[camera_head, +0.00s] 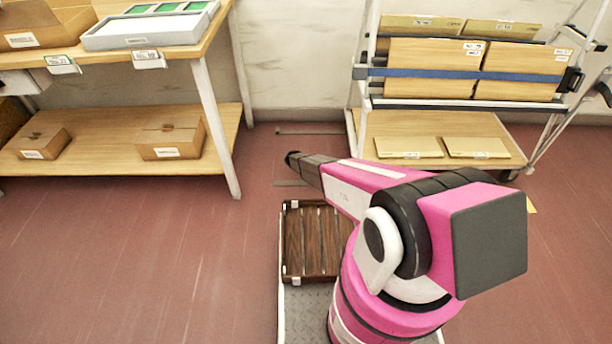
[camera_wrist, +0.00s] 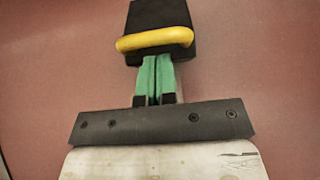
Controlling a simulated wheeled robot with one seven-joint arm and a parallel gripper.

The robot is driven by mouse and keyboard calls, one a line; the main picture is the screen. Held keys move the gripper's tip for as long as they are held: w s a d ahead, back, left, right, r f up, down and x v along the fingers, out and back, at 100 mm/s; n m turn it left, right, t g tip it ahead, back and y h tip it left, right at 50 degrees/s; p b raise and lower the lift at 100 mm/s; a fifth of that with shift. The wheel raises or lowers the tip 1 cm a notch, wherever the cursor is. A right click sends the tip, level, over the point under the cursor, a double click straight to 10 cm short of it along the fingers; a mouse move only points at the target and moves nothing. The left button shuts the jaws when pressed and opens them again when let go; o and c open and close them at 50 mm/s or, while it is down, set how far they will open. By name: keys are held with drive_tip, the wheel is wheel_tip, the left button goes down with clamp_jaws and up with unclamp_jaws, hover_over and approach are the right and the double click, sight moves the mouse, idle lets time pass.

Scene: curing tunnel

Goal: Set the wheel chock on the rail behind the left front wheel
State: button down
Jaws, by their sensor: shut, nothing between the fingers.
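In the wrist view, a black block with a thick yellow bar across it (camera_wrist: 160,28), which looks like the wheel chock, rests on the red floor. My gripper (camera_wrist: 156,62) has green fingers, which are pressed together and empty. Their tips reach the lower edge of the yellow bar; I cannot tell whether they touch it. In the head view, the wheeled rack (camera_head: 448,104) stands at the back right. Its right front wheel (camera_head: 508,176) shows; my arm hides the left front corner. I cannot make out the chock or my gripper's fingers there.
A wooden workbench (camera_head: 205,112) with cartons stands on the left. A brown slatted crate (camera_head: 292,240) sits close in front of me, beside my arm. Thin dark strips (camera_head: 312,131) lie on the floor between bench and rack. The floor at left is clear.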

drive_tip(key=d, duration=1.1)
drive_tip(key=shift+s+d+f, duration=0.1)
drive_tip(key=shift+s+d, duration=0.1)
drive_tip(key=shift+d, duration=0.2)
drive_tip(key=shift+a, duration=0.1)
drive_tip(key=a, duration=0.4)
drive_tip(key=shift+w+a+r, duration=0.1)
drive_tip(key=shift+a+r, duration=0.2)
drive_tip(key=v, duration=0.9)
drive_tip(key=shift+r, duration=0.15)
drive_tip(key=s+d+r+m+y, duration=0.2)
drive_tip(key=s+r+m, duration=0.4)
drive_tip(key=r, duration=0.8)
drive_tip(key=s+d+r+m+y, duration=0.3)
drive_tip(key=s+r+m+y, duration=0.1)
drive_tip(key=s+r, duration=0.8)
drive_tip(key=s+d+r+m+y, duration=0.2)
drive_tip(key=s+r+m, duration=0.5)
drive_tip(key=r, duration=0.9)
drive_tip(key=s+y, duration=0.1)
drive_tip(key=s, duration=0.2)
drive_tip(key=shift+d+r+m, duration=0.15)
drive_tip(key=shift+d+m, duration=0.15)
drive_tip(key=shift+d, duration=0.05)
